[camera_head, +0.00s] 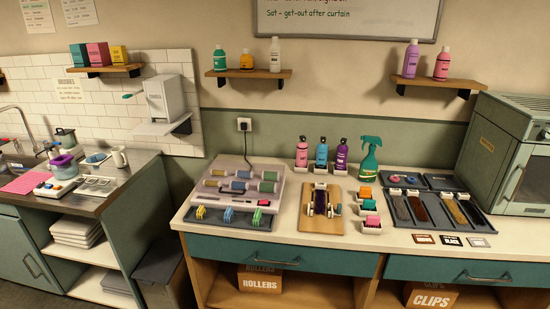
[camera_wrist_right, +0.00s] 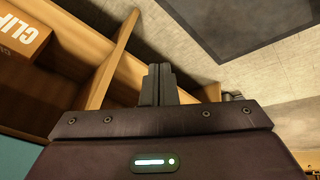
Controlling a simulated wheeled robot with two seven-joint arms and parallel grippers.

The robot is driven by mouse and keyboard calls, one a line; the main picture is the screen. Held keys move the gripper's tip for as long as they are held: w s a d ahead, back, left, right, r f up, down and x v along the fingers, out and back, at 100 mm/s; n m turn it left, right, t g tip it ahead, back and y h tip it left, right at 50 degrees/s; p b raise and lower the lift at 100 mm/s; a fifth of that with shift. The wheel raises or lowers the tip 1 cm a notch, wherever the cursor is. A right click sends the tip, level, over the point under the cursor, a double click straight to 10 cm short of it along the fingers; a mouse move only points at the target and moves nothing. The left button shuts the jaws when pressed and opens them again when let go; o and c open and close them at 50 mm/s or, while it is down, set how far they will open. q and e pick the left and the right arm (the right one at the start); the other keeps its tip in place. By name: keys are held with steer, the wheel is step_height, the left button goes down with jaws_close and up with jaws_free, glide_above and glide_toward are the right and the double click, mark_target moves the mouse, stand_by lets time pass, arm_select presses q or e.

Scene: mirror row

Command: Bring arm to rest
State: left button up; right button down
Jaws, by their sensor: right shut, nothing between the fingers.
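My right gripper (camera_wrist_right: 157,84) shows in the right wrist view. Its two dark fingers are together with nothing between them, in open air beside the wooden shelving under the counter. Neither of my arms shows in the head view, so my left gripper is out of sight.
The counter (camera_head: 285,228) holds a roller tray (camera_head: 240,168), a wooden board (camera_head: 338,226), bottles and a dark sectioned tray (camera_head: 480,220). Drawers (camera_head: 280,254) run along its front. Below, a CLIPS box (camera_head: 430,297) stands on the shelf; it also shows in the right wrist view (camera_wrist_right: 22,38).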

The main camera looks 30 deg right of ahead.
steer(key=s+a+f+g, duration=0.1)
steer(key=s+a+f, duration=0.2)
steer(key=a, duration=0.7)
steer(key=s+a+f+g+y, duration=0.1)
steer(key=s+a+f, duration=0.3)
steer(key=a, duration=0.6)
steer(key=s+a+f+g, duration=0.1)
steer(key=s+a+f, duration=0.3)
steer(key=a, duration=0.7)
steer(key=shift+f+n+g+y+b, duration=0.3)
steer(key=shift+f+g+b, duration=0.1)
steer(key=shift+f, duration=0.35)
steer(key=shift+a, duration=0.1)
